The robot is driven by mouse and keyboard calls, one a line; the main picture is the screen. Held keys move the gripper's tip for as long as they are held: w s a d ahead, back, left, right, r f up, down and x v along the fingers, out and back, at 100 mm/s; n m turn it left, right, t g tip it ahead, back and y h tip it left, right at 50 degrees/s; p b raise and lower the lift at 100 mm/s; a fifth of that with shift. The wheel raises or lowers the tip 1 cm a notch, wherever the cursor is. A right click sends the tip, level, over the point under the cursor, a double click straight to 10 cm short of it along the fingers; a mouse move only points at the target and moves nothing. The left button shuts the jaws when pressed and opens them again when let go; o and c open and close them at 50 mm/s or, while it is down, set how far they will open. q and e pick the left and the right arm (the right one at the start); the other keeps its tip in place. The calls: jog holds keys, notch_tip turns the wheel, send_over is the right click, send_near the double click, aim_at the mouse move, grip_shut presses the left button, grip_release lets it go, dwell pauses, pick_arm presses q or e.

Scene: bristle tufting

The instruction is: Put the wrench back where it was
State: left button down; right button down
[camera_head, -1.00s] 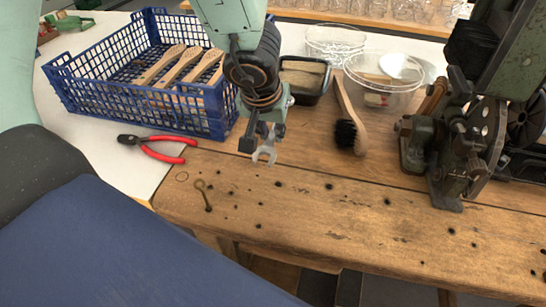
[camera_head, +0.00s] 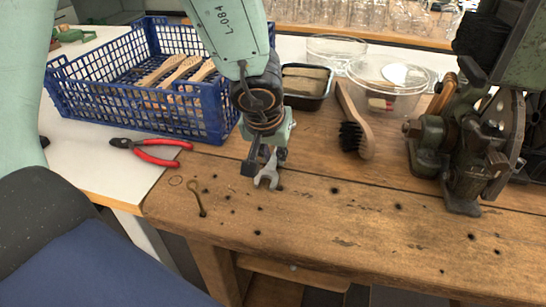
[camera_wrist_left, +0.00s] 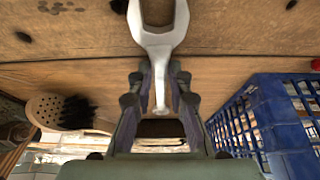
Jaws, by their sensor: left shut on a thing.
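The wrench (camera_head: 267,178) is metal grey with an open-ended jaw. My left gripper (camera_head: 262,160) is shut on it, and its open jaw points down, close over the wooden bench (camera_head: 330,235). I cannot tell whether it touches the wood. In the left wrist view the wrench (camera_wrist_left: 160,42) sticks out beyond the fingers of my left gripper (camera_wrist_left: 158,85), its shank between them. The fingers partly hide the shank. My right gripper is not in view.
A brass hook (camera_head: 197,198) and red-handled pliers (camera_head: 150,150) lie left of the gripper. A blue crate (camera_head: 150,112) with wooden brush bodies, a black tray (camera_head: 303,100), a brush (camera_head: 353,125), a clear bowl (camera_head: 395,95) and a green machine (camera_head: 455,160) stand around. The bench front is clear.

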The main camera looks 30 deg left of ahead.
pick_arm(q)
jog(key=shift+f, duration=0.1)
jog(key=c, duration=1.3)
grip_release()
jog(key=shift+o, duration=0.2)
jog(key=shift+s+r+p, duration=0.1)
jog(key=shift+r+p, duration=0.25)
jog(key=shift+r, duration=0.15)
jog(key=p+v, duration=0.9)
jog(key=v, duration=0.2)
jog(key=shift+r+p, duration=0.2)
jog(key=shift+p, duration=0.1)
jog(key=shift+s, duration=0.1)
